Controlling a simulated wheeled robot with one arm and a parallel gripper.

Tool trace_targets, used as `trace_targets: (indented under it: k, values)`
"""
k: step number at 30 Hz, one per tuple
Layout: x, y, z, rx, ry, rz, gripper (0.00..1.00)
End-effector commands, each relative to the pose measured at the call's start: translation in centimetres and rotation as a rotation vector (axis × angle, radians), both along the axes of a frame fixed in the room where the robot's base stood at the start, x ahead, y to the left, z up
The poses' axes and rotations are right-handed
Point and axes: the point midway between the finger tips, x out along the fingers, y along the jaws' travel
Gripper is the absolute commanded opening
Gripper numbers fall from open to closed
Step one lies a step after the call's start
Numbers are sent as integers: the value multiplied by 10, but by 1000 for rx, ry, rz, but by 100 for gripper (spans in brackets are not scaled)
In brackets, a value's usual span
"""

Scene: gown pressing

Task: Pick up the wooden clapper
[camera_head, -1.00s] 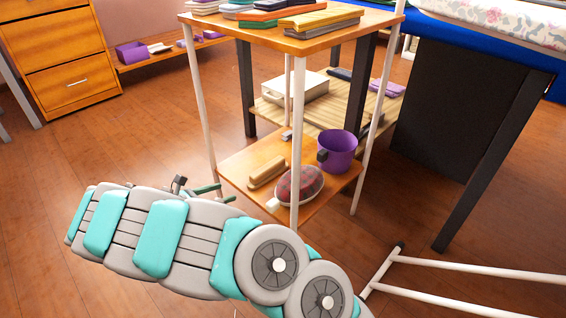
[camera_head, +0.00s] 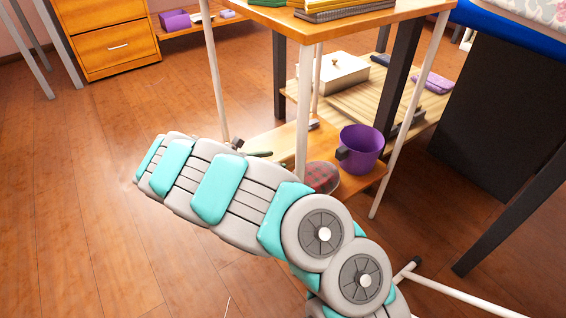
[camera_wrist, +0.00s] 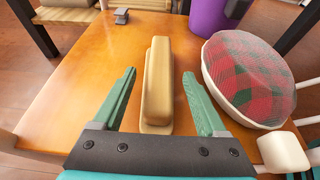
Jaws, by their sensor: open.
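The wooden clapper (camera_wrist: 157,85) is a long tan block lying on the lower wooden shelf, seen in the wrist view. It points away from me and lies between the two green fingers of my gripper (camera_wrist: 160,100), with a gap on each side. The gripper is open and holds nothing. In the head view my arm hides the clapper, and only a bit of my gripper (camera_head: 258,153) shows at the shelf's left edge.
A red and green plaid pressing ham (camera_wrist: 245,75) sits close on the right; it partly shows in the head view (camera_head: 320,177). A purple pot (camera_head: 362,150) stands behind it. White posts (camera_head: 303,110) hold the shelf (camera_wrist: 75,80). A small grey item (camera_wrist: 121,16) lies at the back.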

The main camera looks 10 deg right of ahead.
Motion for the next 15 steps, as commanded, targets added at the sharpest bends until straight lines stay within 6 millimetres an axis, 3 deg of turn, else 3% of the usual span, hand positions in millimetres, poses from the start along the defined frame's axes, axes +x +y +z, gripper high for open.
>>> trace_targets:
  k: [8, 15]
  values:
    - [13, -34, -15, -1, 0, -5, 75]
    - [15, -37, -15, -1, 0, -2, 75]
